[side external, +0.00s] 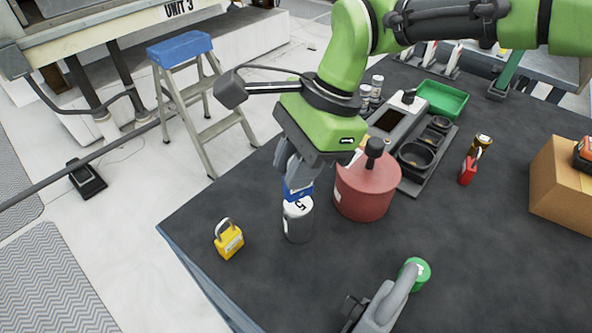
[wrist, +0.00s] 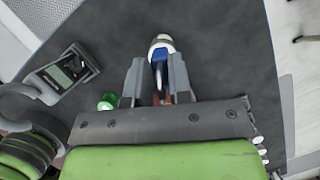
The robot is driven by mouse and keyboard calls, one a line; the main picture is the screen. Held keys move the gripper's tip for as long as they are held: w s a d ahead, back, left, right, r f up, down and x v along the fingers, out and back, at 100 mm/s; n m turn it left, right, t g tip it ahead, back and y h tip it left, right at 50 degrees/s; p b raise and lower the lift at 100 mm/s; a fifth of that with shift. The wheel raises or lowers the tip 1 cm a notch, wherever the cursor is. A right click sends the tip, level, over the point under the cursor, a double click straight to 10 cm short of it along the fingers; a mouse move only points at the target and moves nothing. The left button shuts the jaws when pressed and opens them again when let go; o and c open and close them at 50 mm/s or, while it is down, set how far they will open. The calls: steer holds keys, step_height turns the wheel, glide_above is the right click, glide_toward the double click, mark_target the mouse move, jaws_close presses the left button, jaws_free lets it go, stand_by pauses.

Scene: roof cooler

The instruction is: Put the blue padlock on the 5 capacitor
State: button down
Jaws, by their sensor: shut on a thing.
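The blue padlock (side external: 297,193) is held between the fingers of my gripper (side external: 296,178), which is shut on it. In the wrist view the blue padlock (wrist: 159,55) shows between the two fingers (wrist: 158,80). The capacitor marked 5 (side external: 298,224) is a silver-grey can with a white top, standing upright on the dark mat. The padlock is right at its top, covering part of it. I cannot tell whether they touch. In the wrist view the can's pale top (wrist: 162,38) shows just beyond the padlock.
A yellow padlock (side external: 229,240) stands left of the capacitor. A large red pot (side external: 363,190) stands close on its right. A green can (side external: 418,268) and a grey meter (side external: 380,306) are at the front. A red padlock (side external: 468,168) and cardboard box (side external: 562,185) are to the right.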

steer(key=shift+f, duration=0.85)
steer(key=shift+f, duration=0.15)
steer(key=c, duration=1)
jaws_free()
steer(key=shift+c, duration=0.2)
